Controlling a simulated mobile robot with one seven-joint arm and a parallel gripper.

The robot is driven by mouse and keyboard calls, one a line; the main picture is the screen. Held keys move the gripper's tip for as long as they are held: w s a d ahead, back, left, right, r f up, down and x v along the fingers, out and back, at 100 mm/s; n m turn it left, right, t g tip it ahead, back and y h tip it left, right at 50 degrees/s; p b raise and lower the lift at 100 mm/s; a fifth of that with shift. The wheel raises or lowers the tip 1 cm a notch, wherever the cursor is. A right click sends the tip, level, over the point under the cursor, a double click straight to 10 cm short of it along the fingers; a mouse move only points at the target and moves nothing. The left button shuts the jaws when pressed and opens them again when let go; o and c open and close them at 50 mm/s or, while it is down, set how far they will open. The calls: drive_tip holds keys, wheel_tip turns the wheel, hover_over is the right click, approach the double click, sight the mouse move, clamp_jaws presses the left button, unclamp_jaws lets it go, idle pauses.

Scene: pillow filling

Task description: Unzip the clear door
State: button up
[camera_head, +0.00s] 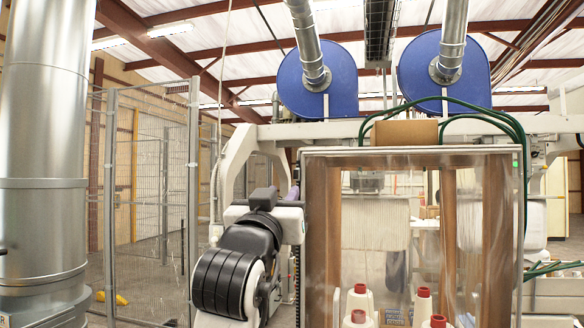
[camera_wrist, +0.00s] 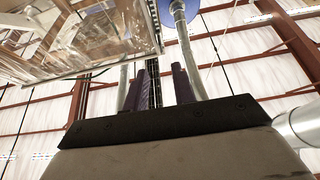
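The clear door (camera_head: 400,180) is a transparent sheet in a pale metal frame, right of centre in the head view. A clear sheet, seen from below, also shows at the upper left of the wrist view (camera_wrist: 85,35). I cannot make out a zipper or its pull in either view. My gripper (camera_wrist: 160,72) has two dark purple fingers with a gap between them. It is open, and I see nothing held.
Several white spools with red tops (camera_head: 424,302) stand behind the clear sheet. A wire fence (camera_head: 135,200) and a large metal duct (camera_head: 42,150) are at the left. Green hoses (camera_head: 465,104) loop over the frame. Blue round housings (camera_head: 318,85) sit above.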

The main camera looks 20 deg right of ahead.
sight(294, 174)
drive_tip(key=p+x, duration=0.4)
drive_tip(key=x, duration=0.6)
drive_tip(key=shift+w, duration=0.1)
clamp_jaws()
